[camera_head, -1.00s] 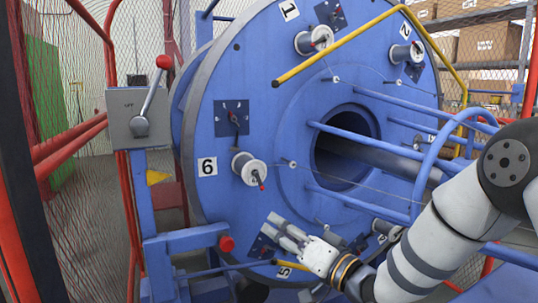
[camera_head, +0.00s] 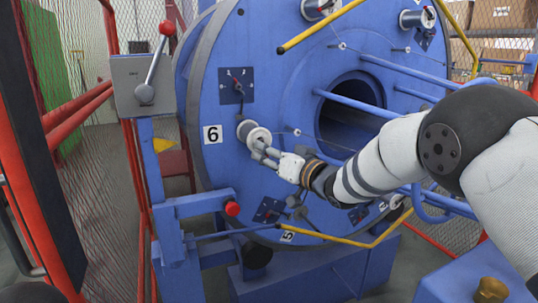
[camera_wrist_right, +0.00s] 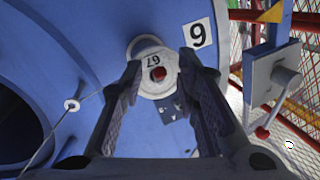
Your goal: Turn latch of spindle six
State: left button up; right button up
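Spindle six (camera_head: 258,136) is a white spool on the blue disc, right of the black-on-white "6" label (camera_head: 212,134). In the right wrist view the spool (camera_wrist_right: 148,88) faces me with a red-tipped latch (camera_wrist_right: 158,74) at its centre. My right gripper (camera_head: 262,152) is at the lower front of the spool and covers the latch in the head view. In the right wrist view the gripper (camera_wrist_right: 160,62) is open, with its fingers on either side of the red tip and nothing held. I cannot tell whether they touch the spool. My left gripper is not in view.
A grey lever box (camera_head: 140,85) with a red knob stands left of the disc. Blue tubes (camera_head: 350,100) run out from the disc beside my right arm. A yellow bar (camera_head: 330,236) crosses below.

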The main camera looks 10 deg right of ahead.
jog(key=shift+c, duration=0.5)
grip_shut()
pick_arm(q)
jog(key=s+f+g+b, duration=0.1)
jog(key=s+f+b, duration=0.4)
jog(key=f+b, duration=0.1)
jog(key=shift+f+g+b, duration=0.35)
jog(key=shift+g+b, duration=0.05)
pick_arm(e)
jog(key=t+y, duration=0.1)
jog(key=f+n+t+y, duration=0.1)
jog(key=t, duration=0.1)
jog(key=w+t+y, duration=0.1)
jog(key=shift+w+a+f+n+t, duration=0.1)
jog(key=shift+a+f+n+t, duration=0.05)
jog(key=shift+f+n+t, duration=0.2)
jog(key=shift+o, duration=0.5)
grip_release()
jog(key=v, duration=1.2)
